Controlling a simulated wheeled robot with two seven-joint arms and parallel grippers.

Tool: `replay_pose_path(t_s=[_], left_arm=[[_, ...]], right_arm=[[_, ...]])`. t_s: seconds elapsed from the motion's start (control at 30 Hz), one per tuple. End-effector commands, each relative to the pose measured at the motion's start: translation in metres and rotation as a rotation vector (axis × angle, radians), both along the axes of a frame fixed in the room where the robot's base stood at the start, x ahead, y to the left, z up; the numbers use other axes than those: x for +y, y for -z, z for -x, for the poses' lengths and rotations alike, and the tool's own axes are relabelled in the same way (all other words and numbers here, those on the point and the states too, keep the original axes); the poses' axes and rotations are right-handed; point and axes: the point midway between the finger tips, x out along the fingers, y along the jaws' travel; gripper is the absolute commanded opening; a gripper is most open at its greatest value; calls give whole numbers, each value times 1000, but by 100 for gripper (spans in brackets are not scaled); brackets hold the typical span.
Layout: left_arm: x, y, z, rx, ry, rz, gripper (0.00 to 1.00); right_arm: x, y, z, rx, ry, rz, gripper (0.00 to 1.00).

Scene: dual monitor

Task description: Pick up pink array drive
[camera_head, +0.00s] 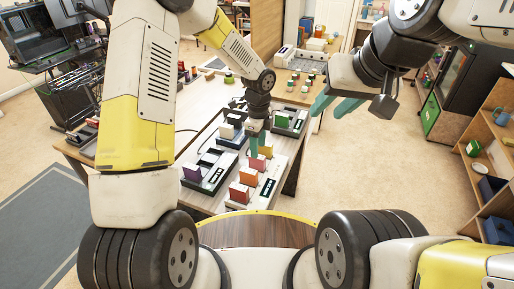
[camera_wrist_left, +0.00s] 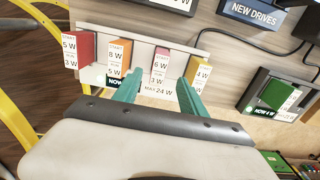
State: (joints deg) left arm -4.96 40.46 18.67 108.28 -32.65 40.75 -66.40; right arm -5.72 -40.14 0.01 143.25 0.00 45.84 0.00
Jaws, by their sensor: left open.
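The pink array drive (camera_head: 257,163) stands upright in the white array base (camera_head: 280,167), between an orange drive (camera_head: 248,176) and a yellow drive (camera_head: 266,151). In the left wrist view the pink drive (camera_wrist_left: 160,65) shows between my two teal fingers, with its labelled face toward the camera. My left gripper (camera_head: 257,143) is open and close above the array; the wrist view shows the left gripper (camera_wrist_left: 158,88) empty. I cannot tell whether the fingertips reach beside the drive. My right gripper (camera_head: 335,107) is open and empty, in the air right of the table.
A red drive (camera_head: 238,193) stands at the array's near end. A dock with a purple drive (camera_head: 191,172) is to the left, and a dock with a green drive (camera_head: 281,120) is beyond. Black cables run across the table. A shelf (camera_head: 490,150) stands at far right.

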Motion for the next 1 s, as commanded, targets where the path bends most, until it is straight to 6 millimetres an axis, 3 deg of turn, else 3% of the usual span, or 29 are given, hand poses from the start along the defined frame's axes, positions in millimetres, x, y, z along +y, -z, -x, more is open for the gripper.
replay_pose_path(t_s=[0.5, 0.8, 1.0], left_arm=[[3, 67, 1, 3, 1, 0, 49], [3, 73, 0, 0, -1, 0, 49], [3, 73, 0, 1, -1, 0, 12]], right_arm=[[0, 0, 0, 0, 0, 0, 36], [0, 0, 0, 0, 0, 0, 36], [0, 0, 0, 0, 0, 0, 36]])
